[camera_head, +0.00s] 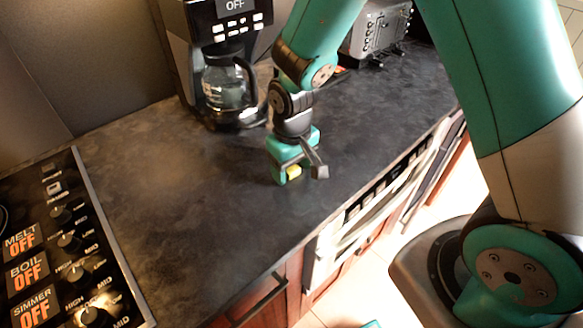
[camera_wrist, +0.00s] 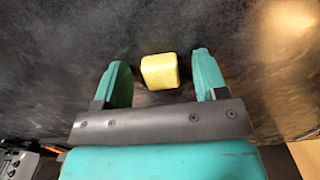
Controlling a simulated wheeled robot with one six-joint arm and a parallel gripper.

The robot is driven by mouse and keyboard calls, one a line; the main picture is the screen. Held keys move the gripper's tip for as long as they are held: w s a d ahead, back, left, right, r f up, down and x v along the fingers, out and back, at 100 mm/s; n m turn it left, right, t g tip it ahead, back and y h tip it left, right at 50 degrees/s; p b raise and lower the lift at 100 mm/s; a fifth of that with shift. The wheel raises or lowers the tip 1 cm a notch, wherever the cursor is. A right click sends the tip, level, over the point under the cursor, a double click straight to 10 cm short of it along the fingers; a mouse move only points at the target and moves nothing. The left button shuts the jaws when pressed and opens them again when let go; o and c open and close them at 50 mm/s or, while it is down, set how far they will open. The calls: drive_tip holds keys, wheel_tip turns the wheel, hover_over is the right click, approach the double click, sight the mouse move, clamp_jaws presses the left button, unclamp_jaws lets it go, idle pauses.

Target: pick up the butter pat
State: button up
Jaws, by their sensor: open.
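The butter pat (camera_wrist: 160,71) is a small yellow block with rounded edges on the dark countertop. In the wrist view it lies between the two teal fingers of my open gripper (camera_wrist: 162,80), with a gap on each side. The rest of the butter pat is hidden there by the gripper.
A coffee maker (camera_head: 226,62) with a glass pot stands behind my gripper. A toaster (camera_head: 378,30) is at the back right. A stovetop control panel (camera_head: 68,245) is at the left. The countertop (camera_head: 190,190) left of my gripper is clear; its front edge is near.

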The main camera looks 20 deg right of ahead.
sight(293, 169)
drive_tip(key=c, duration=1)
drive_tip(key=shift+r, duration=0.1)
wheel_tip(293, 169, up, 20)
drive_tip(key=shift+b, duration=0.35)
